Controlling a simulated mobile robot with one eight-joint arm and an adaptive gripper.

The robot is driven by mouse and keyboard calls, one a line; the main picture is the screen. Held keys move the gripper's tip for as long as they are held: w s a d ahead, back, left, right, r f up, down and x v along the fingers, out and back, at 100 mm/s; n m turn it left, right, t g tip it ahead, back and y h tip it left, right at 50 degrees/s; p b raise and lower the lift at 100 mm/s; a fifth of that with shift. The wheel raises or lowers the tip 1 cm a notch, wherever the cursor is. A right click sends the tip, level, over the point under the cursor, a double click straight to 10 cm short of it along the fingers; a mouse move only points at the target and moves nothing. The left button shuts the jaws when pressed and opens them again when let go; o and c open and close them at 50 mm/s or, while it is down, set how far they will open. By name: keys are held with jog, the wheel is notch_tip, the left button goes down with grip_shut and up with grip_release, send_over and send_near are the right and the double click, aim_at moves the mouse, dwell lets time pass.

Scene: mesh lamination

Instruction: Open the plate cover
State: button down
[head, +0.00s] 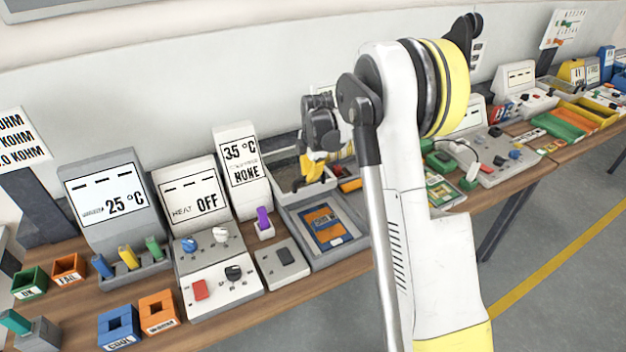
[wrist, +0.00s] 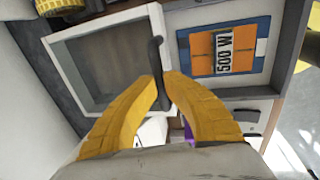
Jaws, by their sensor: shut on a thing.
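The plate cover (wrist: 72,42) shows in the wrist view as a white square frame around a brownish see-through panel. Its dark bar handle (wrist: 156,50) runs along the right side of the frame. My gripper (wrist: 161,84) has its two yellow fingers closed around the lower part of this handle. In the head view my gripper (head: 312,168) is over the grey station at the back of the bench, and my arm and fingers hide part of the cover there. How far the cover is raised, if at all, I cannot tell.
An orange and blue panel marked "500 W" (wrist: 216,52) lies in a grey tray (head: 355,247) beside the cover. A purple-handled piece (head: 264,222) and a display reading 35 °C (head: 240,165) stand to the left. A wall is close behind.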

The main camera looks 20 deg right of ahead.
jog(key=c, duration=1.4)
grip_release()
jog(key=shift+w+f, duration=0.1)
jog(key=r, duration=0.4)
jog(key=s+r, duration=0.1)
jog(key=r, duration=0.3)
jog(key=s+r, duration=0.1)
jog(key=r, duration=0.3)
jog(key=shift+s, duration=0.25)
jog(key=shift+f, duration=0.1)
